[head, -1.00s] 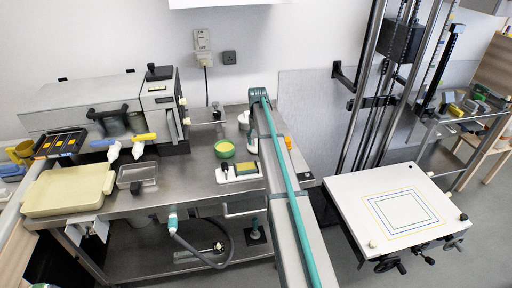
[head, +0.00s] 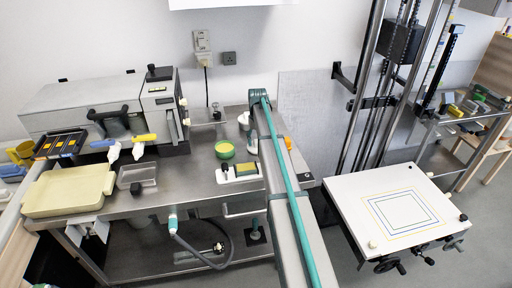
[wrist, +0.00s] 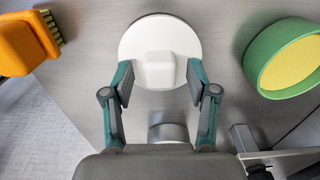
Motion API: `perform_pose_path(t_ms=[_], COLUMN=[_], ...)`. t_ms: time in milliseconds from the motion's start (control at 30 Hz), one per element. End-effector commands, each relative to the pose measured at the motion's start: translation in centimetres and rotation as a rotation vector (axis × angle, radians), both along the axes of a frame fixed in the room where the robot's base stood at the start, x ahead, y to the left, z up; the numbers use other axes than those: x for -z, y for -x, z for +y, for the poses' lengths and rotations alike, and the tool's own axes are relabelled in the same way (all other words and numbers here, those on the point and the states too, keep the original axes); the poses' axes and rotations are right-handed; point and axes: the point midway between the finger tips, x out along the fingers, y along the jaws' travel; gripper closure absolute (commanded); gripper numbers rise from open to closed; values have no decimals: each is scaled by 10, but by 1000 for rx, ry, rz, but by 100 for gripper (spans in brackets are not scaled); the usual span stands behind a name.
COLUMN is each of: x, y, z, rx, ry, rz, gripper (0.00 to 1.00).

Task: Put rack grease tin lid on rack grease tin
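The rack grease tin lid (wrist: 160,38) is a white disc with a squarish white knob, lying flat below my gripper in the wrist view. My gripper (wrist: 160,76) is open, with one finger on each side of the knob and a visible gap to it on both sides. The rack grease tin (wrist: 290,58) is a round green tin with yellow inside, right of the lid in the wrist view. In the head view the open tin (head: 224,149) stands on the steel bench, left of my arm. My arm hides much of the gripper area there.
An orange brush (wrist: 28,42) lies left of the lid in the wrist view. A white tray with a yellow-green sponge (head: 240,172) sits in front of the tin. A clear bin (head: 137,178) and a cream slab (head: 68,191) stand further left. Bench surface around the tin is partly free.

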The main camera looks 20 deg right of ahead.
Motion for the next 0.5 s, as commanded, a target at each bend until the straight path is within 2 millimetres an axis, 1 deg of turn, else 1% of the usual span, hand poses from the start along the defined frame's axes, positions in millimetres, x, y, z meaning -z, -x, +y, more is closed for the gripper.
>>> perform_pose_path(t_ms=[33,67,100,333,367,500], x=[0,0,0,0,0,0], y=[0,0,0,0,0,0], z=[0,0,0,0,0,0], rx=[0,0,0,0,0,0], ry=[0,0,0,0,0,0], rz=[0,0,0,0,0,0], gripper=[48,53,60,98,100,100])
